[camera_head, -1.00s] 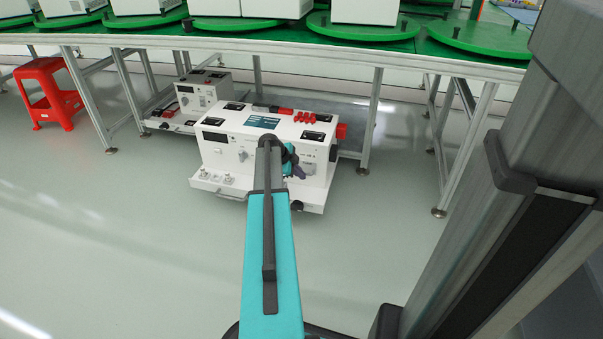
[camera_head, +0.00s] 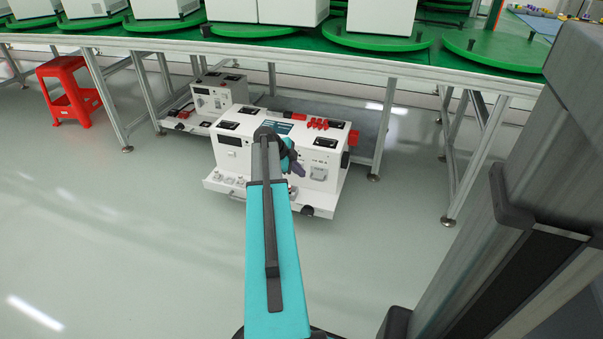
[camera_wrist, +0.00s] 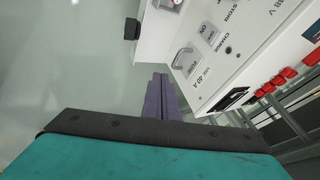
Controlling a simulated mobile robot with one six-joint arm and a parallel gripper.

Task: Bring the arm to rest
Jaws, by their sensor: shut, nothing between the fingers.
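My arm reaches forward from the bottom of the head view, in teal and dark grey. My gripper (camera_head: 297,168) is small and purple at its far end, in front of the white equipment box's front face in the picture. In the wrist view my gripper (camera_wrist: 162,98) shows as purple fingers closed together with nothing between them. They point at open floor beside the white box (camera_wrist: 215,45); I cannot tell the exact gap to it.
The white box (camera_head: 228,155), with red connectors on top, stands by a long metal-framed table (camera_head: 300,55) bearing green turntables (camera_head: 378,36). A smaller white unit (camera_head: 212,100) is behind it. A red stool (camera_head: 70,92) stands left.

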